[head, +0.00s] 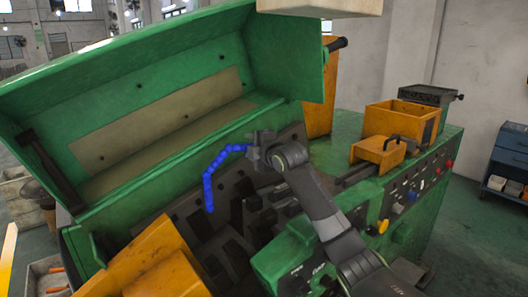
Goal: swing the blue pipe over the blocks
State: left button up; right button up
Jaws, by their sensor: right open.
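The blue pipe (210,175) is a segmented, curved tube inside the open green machine. Its lower end is near the dark machine parts, and it bends up and right to an upper end beside my right gripper (255,148). My right gripper is open at that upper end; I cannot tell whether its fingers are around the pipe or touching it. The dark blocks (245,205) sit in the machine bed below and right of the pipe. My right forearm hides part of the bed. My left gripper is not in view.
The raised green hood (130,95) stands behind the pipe and to its left. An orange guard (155,262) is at the front left. An orange box (400,120) and control buttons are on the right side. A blue cabinet (508,160) stands at the far right.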

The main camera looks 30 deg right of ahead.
jog(key=s+r+b, duration=0.3)
jog(key=s+b, duration=0.2)
jog(key=s, duration=1.1)
jog(key=shift+s+d, duration=0.2)
jog(key=shift+s, duration=0.15)
jog(key=shift+f, duration=0.1)
